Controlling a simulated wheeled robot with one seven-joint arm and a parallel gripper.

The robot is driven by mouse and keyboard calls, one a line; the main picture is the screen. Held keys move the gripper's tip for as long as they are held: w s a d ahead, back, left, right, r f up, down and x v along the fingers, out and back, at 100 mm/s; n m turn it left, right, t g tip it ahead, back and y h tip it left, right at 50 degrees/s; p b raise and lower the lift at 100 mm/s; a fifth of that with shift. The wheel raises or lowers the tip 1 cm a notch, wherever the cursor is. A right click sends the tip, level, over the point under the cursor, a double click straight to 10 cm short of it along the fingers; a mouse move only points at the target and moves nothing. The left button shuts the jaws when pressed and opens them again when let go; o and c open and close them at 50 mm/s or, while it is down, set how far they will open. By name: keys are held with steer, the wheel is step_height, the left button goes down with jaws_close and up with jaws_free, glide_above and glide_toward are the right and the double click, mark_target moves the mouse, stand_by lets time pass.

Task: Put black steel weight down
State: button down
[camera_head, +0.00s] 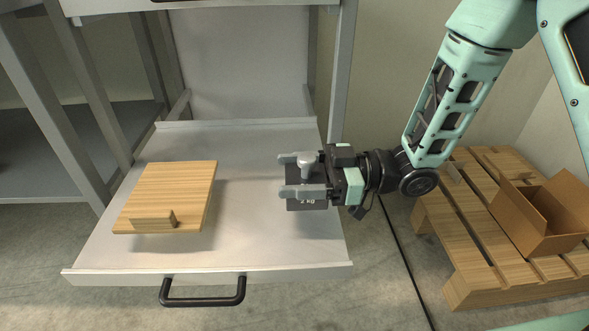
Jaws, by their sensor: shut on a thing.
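The black steel weight (307,204) is a dark block with pale lettering on its face and a grey knob on top. My gripper (290,174) reaches in from the right, with its two grey fingers on either side of the knob, shut on the weight. The weight is over the right part of the open drawer (245,235). I cannot tell whether its underside touches the drawer floor. Part of the weight is hidden by the fingers.
A wooden board (175,188) with a small wooden block (153,219) at its front edge lies in the drawer's left part. The drawer has a black handle (203,291). A wooden pallet (465,235) with an open cardboard box (545,218) stands at right. The drawer's middle is clear.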

steer(key=shift+f+b, duration=1.1)
steer(key=shift+f, duration=0.9)
steer(key=shift+f, duration=0.15)
steer(key=shift+c, duration=1.4)
jaws_free()
steer(key=shift+f, duration=0.15)
steer(key=shift+r, duration=0.25)
steer(key=d+p, duration=0.4)
steer(key=d, duration=0.8)
steer(key=shift+s+f+p, duration=0.15)
steer(key=shift+s+p, duration=0.05)
steer(key=shift+p, duration=0.2)
